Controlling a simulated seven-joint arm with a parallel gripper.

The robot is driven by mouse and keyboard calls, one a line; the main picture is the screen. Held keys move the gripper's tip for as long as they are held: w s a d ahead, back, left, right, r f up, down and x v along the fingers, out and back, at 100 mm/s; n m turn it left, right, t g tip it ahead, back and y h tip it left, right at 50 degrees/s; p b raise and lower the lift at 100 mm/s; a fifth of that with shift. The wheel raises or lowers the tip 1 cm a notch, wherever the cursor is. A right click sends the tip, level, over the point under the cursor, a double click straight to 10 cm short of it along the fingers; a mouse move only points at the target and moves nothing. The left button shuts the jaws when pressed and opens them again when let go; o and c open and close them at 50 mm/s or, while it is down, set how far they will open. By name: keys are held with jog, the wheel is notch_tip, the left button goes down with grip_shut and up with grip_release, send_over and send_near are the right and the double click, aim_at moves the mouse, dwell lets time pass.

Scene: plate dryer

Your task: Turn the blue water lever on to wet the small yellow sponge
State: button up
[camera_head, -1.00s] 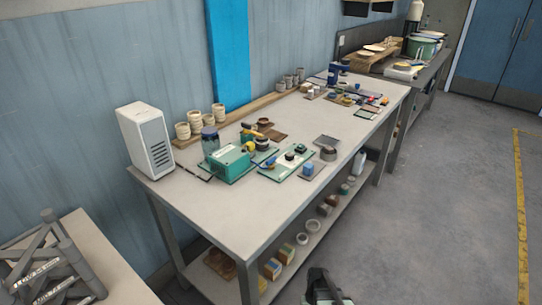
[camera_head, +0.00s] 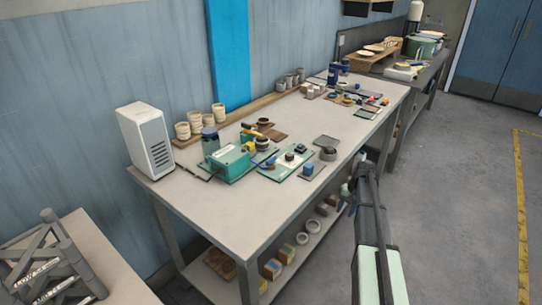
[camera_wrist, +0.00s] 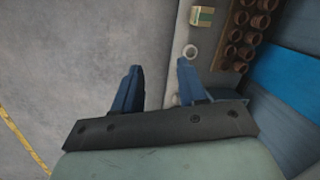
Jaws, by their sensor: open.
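A green box-shaped unit (camera_head: 230,163) stands on the workbench (camera_head: 215,212) in the head view. A small blue part (camera_head: 269,162) beside its right end may be the blue lever, but it is too small to be sure. A small yellow piece (camera_head: 250,147) shows next to the unit; I cannot tell whether it is the sponge. My gripper (camera_head: 349,187) is off the bench's right front edge, well away from the green unit. In the wrist view my gripper (camera_wrist: 158,68) is open with nothing between its blue fingers.
A white vented box (camera_head: 147,140), a dark-lidded jar (camera_head: 210,141) and pale cups (camera_head: 219,112) stand along the bench's back. The floor (camera_wrist: 60,60) is clear.

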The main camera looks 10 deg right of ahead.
jog(key=w+d+r+m+t, duration=0.1)
jog(key=w+d+r, duration=0.25)
jog(key=r, duration=0.35)
jog(key=w+d+r, duration=0.3)
jog(key=d+r, duration=0.1)
jog(key=r, duration=0.3)
notch_tip(320, 180, up, 25)
jog(key=m+g+h, duration=0.1)
jog(key=m+h, duration=0.1)
jog(key=m, duration=0.1)
send_over(271, 158)
notch_tip(271, 158, down, 14)
jog(key=shift+r, duration=0.1)
jog(key=shift+w, duration=0.1)
grip_shut()
